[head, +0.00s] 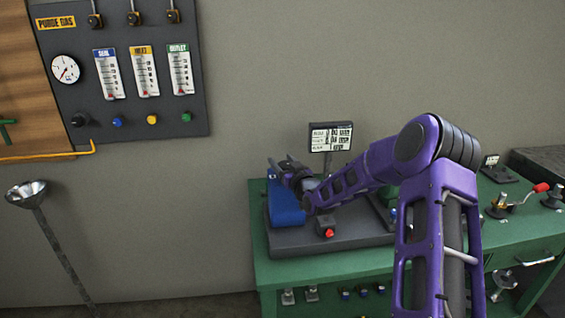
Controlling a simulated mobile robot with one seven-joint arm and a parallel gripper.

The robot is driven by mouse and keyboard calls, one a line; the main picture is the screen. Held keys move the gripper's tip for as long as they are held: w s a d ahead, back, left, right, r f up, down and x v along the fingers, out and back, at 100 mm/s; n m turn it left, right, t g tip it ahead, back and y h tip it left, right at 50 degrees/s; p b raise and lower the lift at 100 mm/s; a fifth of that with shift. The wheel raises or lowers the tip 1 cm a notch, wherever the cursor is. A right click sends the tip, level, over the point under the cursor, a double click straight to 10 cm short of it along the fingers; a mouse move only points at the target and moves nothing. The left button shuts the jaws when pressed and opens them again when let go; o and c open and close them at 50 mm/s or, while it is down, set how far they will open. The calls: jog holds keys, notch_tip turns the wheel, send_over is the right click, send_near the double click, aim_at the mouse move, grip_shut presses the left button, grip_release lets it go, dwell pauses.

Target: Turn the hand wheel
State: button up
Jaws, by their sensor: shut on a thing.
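My gripper (283,171) is at the end of my purple arm, at the top of a blue unit (285,208) on a dark base plate (290,240). It is small and dark in the head view. It is shut on a dark part there, which seems to be the hand wheel. The wheel's rim and spokes cannot be made out, and the grip itself is too small to see clearly. My forearm hides part of the base plate and what stands behind it.
The base plate sits on a green bench (340,272). A small sign (331,137) stands behind it. A red button (329,233) is at its front. A red-handled lever (520,197) is on the bench at right. A gauge panel (125,65) hangs at upper left, above a funnel (27,193).

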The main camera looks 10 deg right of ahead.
jog(key=shift+f+h+b, duration=0.1)
jog(key=shift+h+b, duration=0.2)
jog(key=shift+b, duration=0.05)
